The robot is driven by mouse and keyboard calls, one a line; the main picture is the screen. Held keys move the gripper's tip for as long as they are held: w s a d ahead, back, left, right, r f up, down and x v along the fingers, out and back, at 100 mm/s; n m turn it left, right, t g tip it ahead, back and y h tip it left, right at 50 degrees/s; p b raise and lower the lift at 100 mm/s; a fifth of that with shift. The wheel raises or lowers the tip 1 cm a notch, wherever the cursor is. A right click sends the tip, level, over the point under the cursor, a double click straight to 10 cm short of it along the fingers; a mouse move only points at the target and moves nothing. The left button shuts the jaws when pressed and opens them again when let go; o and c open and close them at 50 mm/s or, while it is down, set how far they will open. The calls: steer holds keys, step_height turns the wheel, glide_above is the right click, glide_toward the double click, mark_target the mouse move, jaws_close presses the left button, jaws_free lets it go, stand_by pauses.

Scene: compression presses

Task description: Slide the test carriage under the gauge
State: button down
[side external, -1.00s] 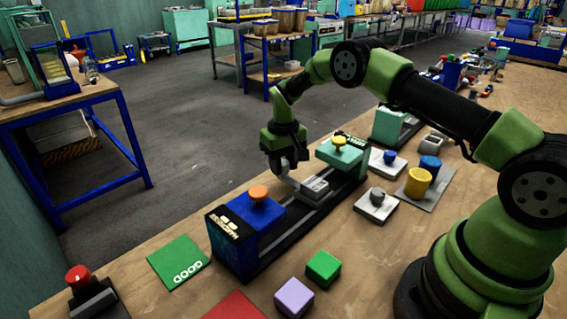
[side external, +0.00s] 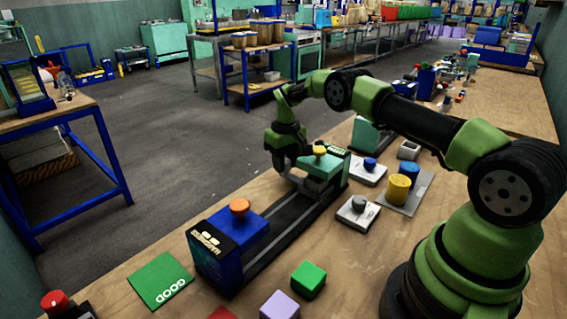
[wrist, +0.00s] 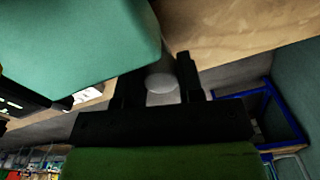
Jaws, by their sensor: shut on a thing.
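The test carriage (side external: 297,180) is a pale grey block on a dark rail, at the near edge of a teal block with a yellow knob (side external: 319,150), which looks like the gauge. The teal block hides part of the carriage. My gripper (side external: 288,168) points down beside the teal block, shut on the carriage's grey round handle. In the wrist view the handle (wrist: 162,83) sits between my two dark fingers, and the teal block (wrist: 75,45) fills the upper left.
A blue block with an orange knob (side external: 239,209) stands at the rail's near end. The dark rail (side external: 280,222) between the blocks is bare. Knobbed plates (side external: 358,208) and yellow and blue cylinders (side external: 398,187) stand to the right. A green GOOD mat (side external: 160,281) lies in front.

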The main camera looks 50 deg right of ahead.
steer(key=c, duration=0.8)
jaws_free()
steer(key=shift+d, duration=0.3)
steer(key=shift+o, duration=0.2)
step_height(320, 180, up, 10)
steer(key=shift+r, duration=0.1)
steer(key=s+a+r+t, duration=0.2)
steer(key=s+a+r, duration=0.25)
steer(key=r, duration=0.45)
steer(key=s+a+r+t, duration=0.2)
steer(key=s+a+r, duration=0.3)
steer(key=r, duration=0.4)
steer(key=s+a+t, duration=0.1)
steer(key=s+a, duration=0.1)
steer(key=s, duration=0.4)
steer(key=s+a+t+y, duration=0.1)
steer(key=s+a, duration=0.2)
steer(key=s, duration=0.3)
steer(key=s+a+m+t, duration=0.1)
steer(key=s+a, duration=0.2)
steer(key=s, duration=0.3)
steer(key=shift+s+f+y, duration=0.3)
steer(key=shift+y, duration=0.1)
